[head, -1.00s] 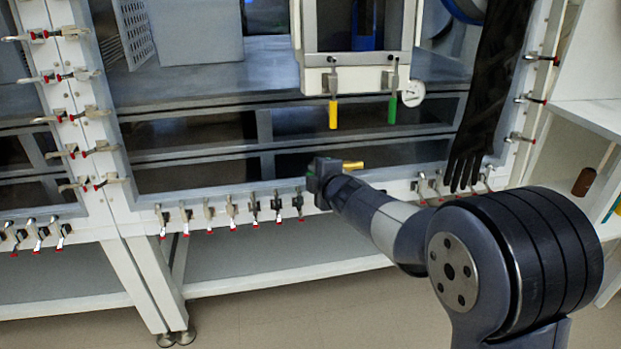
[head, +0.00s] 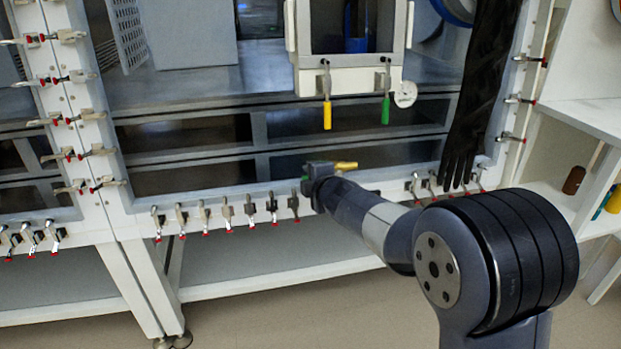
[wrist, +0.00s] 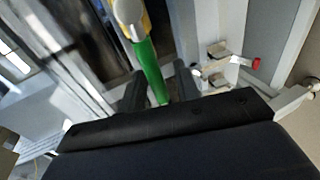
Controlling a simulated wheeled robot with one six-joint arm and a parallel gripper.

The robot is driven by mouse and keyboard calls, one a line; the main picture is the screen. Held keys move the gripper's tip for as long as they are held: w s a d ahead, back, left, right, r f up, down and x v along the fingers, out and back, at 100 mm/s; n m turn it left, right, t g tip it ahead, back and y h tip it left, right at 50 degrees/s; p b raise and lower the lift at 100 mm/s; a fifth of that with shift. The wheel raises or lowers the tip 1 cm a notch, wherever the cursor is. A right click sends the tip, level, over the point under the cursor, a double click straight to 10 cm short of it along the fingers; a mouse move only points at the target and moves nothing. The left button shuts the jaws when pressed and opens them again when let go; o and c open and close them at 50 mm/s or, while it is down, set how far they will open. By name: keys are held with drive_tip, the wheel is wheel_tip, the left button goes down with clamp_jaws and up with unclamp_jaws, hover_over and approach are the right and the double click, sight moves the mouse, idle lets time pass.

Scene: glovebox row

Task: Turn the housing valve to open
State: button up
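A green handle (wrist: 148,70) runs between the two fingers of my gripper (wrist: 160,88) in the wrist view. Its far end meets a silver knob (wrist: 128,10) with yellow behind it. The fingers look open, one on each side of the handle, with a small gap. In the head view my gripper (head: 309,180) is at the front rail of the glovebox, by a yellow handle (head: 345,166) that points right. A green bit shows at its left. My wrist hides most of that fitting. I cannot tell which way the valve is set.
A yellow handle (head: 327,115) and a green handle (head: 386,110) hang under a white-framed box, beside a round gauge (head: 405,94). Red-tipped clamps (head: 228,212) line the rail. A black glove (head: 462,150) hangs at the right. The floor in front is clear.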

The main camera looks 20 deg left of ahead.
drive_tip(key=p+v, duration=0.1)
drive_tip(key=v, duration=1)
drive_tip(key=shift+w+a, duration=0.1)
drive_tip(key=shift+w, duration=0.05)
idle(0.6)
drive_tip(key=b+x, duration=0.1)
drive_tip(key=x, duration=0.9)
drive_tip(key=shift+w+a+f, duration=0.1)
drive_tip(key=shift+w+a, duration=0.1)
drive_tip(key=shift+w, duration=0.05)
drive_tip(key=shift+s+d, duration=0.1)
